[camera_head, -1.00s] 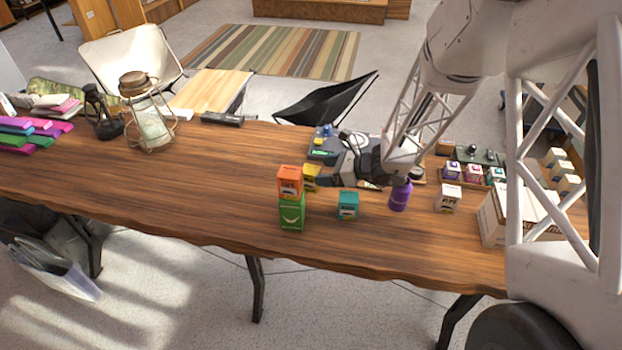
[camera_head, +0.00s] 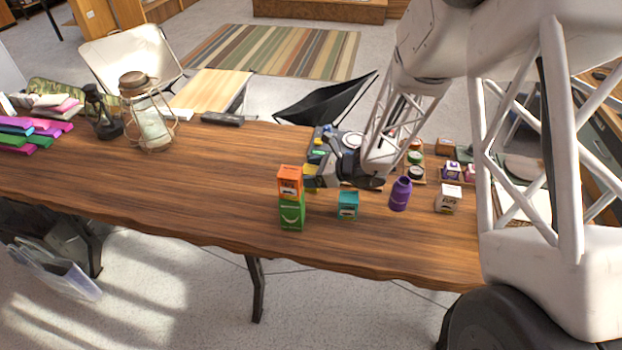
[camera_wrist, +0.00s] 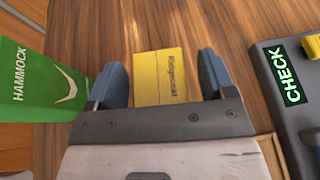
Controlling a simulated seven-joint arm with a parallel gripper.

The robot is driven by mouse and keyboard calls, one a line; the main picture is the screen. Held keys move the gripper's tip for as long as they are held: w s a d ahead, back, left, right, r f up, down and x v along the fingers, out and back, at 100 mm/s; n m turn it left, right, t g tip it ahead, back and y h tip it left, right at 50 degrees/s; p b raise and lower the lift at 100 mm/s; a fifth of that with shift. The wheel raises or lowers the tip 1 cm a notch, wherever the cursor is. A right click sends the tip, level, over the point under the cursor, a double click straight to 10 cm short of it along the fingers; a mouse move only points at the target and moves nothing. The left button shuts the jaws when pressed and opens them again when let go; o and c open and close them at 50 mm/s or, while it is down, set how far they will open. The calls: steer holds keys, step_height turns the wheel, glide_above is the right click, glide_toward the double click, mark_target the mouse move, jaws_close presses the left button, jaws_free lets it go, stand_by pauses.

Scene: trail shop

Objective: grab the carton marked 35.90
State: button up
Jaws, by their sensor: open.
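No 35.90 mark is readable in either view, so I cannot tell which carton bears it. A yellow carton (camera_wrist: 160,78) lettered Ridgecrest lies between the two blue fingertips of my gripper (camera_wrist: 163,76) in the wrist view. My gripper is open; I see no finger touching the carton. In the head view the yellow carton (camera_head: 310,182) is partly hidden by the gripper and an orange carton (camera_head: 290,182). The orange carton is stacked on a green carton (camera_head: 292,213), whose HAMMOCK side (camera_wrist: 40,85) stands left of my gripper in the wrist view. A teal carton (camera_head: 347,206) stands to the right.
A purple bottle (camera_head: 400,194) and a white carton (camera_head: 448,199) stand farther right on the wooden table (camera_head: 180,190). A dark device with a green CHECK display (camera_wrist: 292,83) is close on the right in the wrist view. The table's front left is clear.

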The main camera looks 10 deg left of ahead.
mark_target(311, 169)
steer(key=shift+c, duration=0.4)
steer(key=c, duration=1)
steer(key=shift+r, duration=0.1)
steer(key=shift+r, duration=4.95)
